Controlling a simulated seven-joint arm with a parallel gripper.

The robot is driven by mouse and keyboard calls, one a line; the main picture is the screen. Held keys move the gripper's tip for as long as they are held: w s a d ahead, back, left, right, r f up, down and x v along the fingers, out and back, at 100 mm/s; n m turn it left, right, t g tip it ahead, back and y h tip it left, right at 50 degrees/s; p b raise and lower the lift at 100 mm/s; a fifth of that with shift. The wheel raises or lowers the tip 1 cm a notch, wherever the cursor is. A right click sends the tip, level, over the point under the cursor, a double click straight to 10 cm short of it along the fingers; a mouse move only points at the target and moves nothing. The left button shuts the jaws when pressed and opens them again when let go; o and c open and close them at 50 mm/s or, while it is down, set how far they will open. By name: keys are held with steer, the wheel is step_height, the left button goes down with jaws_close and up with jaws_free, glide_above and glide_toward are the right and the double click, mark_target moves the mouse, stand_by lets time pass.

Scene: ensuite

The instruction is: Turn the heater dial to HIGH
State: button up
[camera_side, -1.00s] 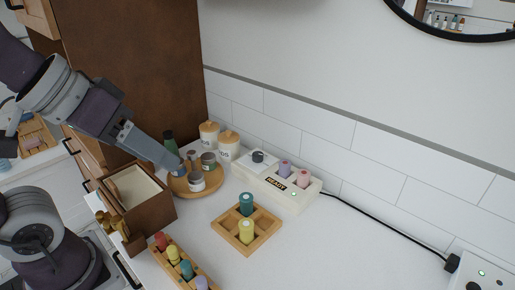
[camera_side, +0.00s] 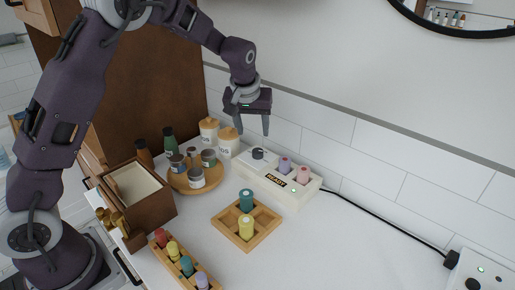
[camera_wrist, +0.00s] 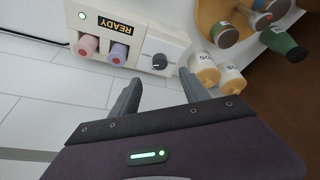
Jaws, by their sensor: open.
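The heater (camera_side: 272,181) is a white box against the tiled wall with a lit READY display (camera_side: 276,180) and a green light. Its dark round dial (camera_side: 257,153) is on a white plate at the left end; it also shows in the wrist view (camera_wrist: 159,61). A purple roller (camera_side: 284,166) and a pink roller (camera_side: 303,174) sit in the heater. My gripper (camera_side: 252,128) is open and empty, pointing down above the dial end. In the wrist view, the fingers (camera_wrist: 158,88) are spread, with the dial beyond the gap between them. The dial's setting marks are too small to read.
A round wooden tray (camera_side: 180,184) with jars and two lidded canisters (camera_side: 228,143) stand left of the heater. A wooden holder (camera_side: 264,226) with two rollers is in front. A black cord (camera_side: 390,228) runs right along the wall. The counter at front right is clear.

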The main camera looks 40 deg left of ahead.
mark_target(258, 150)
steer(key=shift+y, duration=0.3)
steer(key=x, duration=0.7)
steer(key=w+x, duration=0.1)
steer(key=x, duration=0.3)
steer(key=shift+d+f, duration=0.1)
steer(key=shift+d, duration=0.05)
